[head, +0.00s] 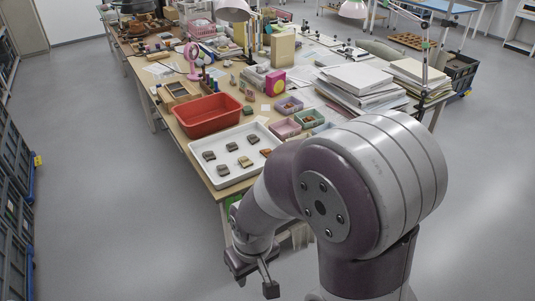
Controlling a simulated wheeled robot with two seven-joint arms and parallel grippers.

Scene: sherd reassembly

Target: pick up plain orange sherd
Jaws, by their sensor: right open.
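Several small sherds lie apart in a white tray (205,179) near the front corner of the table. The one that looks orange-brown, the plain orange sherd (266,152), lies at the tray's right side, close to the edge of my arm in the picture. The others are grey-green or dark, and a tan sherd (245,161) lies left of it. My right gripper (256,282) is open and empty, low in front of the table's near edge and well away from the sherds. My left gripper is out of view.
A red tub (208,115) stands just behind the tray. Small pink (284,128) and green (309,118) boxes stand to its right. Paper stacks (356,82) fill the table's right side. My right arm covers part of the table's near right area.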

